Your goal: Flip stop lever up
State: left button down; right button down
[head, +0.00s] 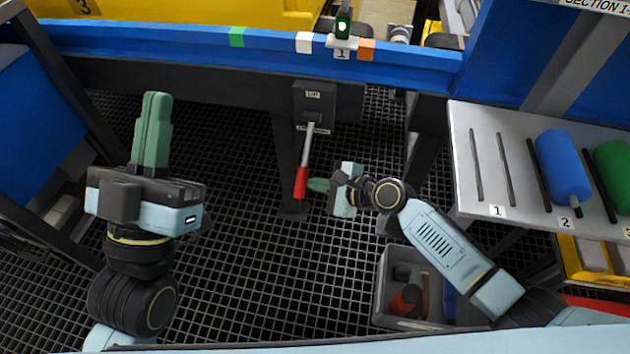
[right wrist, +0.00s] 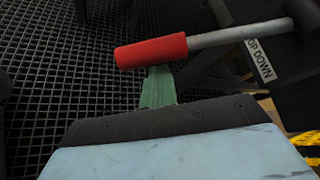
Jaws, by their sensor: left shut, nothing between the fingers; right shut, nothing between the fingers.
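The stop lever (head: 306,160) has a grey metal rod and a red grip, and hangs downward from a dark box (head: 314,104) on the conveyor's front post. My right gripper (head: 316,185) is shut and empty, its green fingertips at the lower part of the red grip from the right. In the right wrist view the red grip (right wrist: 150,52) lies just beyond the green fingertips (right wrist: 158,72), touching or nearly so. A label reading "UP DOWN" (right wrist: 263,58) is beside the rod. My left gripper (head: 155,97) is shut and empty, pointing up at the left, away from the lever.
The blue conveyor rail (head: 200,38) runs across the back with a green-lit indicator (head: 343,24). A slotted shelf (head: 480,185) at right holds a blue roller (head: 563,165) and a green roller (head: 613,170). A grey bin (head: 385,310) sits on the grated floor.

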aim_at(305, 183)
jog(key=shift+s+r, duration=0.1)
dwell(0.3)
